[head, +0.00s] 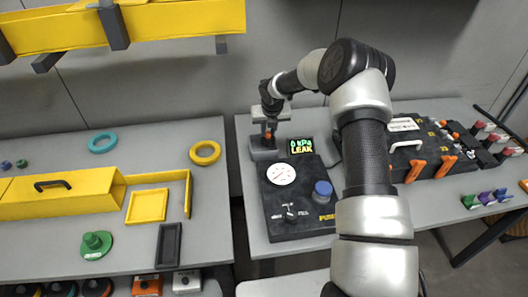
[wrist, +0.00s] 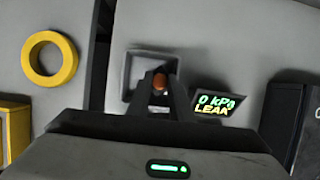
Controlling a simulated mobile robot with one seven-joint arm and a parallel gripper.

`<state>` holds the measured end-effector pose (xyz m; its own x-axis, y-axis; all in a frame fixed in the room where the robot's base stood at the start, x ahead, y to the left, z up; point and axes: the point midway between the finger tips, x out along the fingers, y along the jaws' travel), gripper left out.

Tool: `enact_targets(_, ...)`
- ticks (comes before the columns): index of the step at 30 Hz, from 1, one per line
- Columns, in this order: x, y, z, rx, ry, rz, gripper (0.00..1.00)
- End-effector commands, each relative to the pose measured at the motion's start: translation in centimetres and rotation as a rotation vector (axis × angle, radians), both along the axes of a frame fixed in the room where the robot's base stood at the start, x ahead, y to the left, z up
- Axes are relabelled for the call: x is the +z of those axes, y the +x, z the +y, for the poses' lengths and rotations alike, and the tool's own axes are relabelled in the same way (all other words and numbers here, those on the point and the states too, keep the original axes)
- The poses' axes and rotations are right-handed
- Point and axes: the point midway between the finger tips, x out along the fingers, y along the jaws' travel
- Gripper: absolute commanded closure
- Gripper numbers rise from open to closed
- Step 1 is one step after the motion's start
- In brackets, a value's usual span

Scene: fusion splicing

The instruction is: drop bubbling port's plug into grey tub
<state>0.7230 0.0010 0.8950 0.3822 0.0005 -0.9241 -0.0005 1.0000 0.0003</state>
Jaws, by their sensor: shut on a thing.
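My gripper (head: 269,128) is shut on a small orange-red plug (head: 268,135) in the head view. The plug (wrist: 160,81) also shows between the fingertips in the wrist view. The grey tub (head: 261,154) is a small square box at the back left of the right-hand table. In the wrist view, the tub (wrist: 150,54) lies behind the fingertips, and the plug overlaps its opening. The plug appears held over the tub; its exact height above it is hard to tell. I cannot make out bubbles or which port is open.
A lit display (head: 301,146) reading "0 kPa LEAK" stands right of the tub. In front is a black panel (head: 295,215) with a gauge (head: 281,175) and a blue knob (head: 323,191). A yellow ring (head: 205,153) lies on the left table, across a gap.

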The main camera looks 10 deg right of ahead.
Motion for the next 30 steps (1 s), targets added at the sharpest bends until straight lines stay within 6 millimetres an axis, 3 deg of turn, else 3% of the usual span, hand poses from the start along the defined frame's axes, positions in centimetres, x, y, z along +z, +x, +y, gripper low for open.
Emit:
enact_targets(9,-0.5,0.0,0.0,0.000,0.000,-0.001,1.00)
enact_targets(10,-0.5,0.0,0.0,0.000,0.000,-0.001,0.79)
enact_targets(14,-0.5,0.0,0.0,0.000,0.000,-0.001,0.59)
enact_targets(23,-0.4,0.0,0.0,0.000,-0.001,-0.001,0.59)
enact_targets(30,2.6,-1.2,-0.2,-0.001,-0.003,-0.003,0.59)
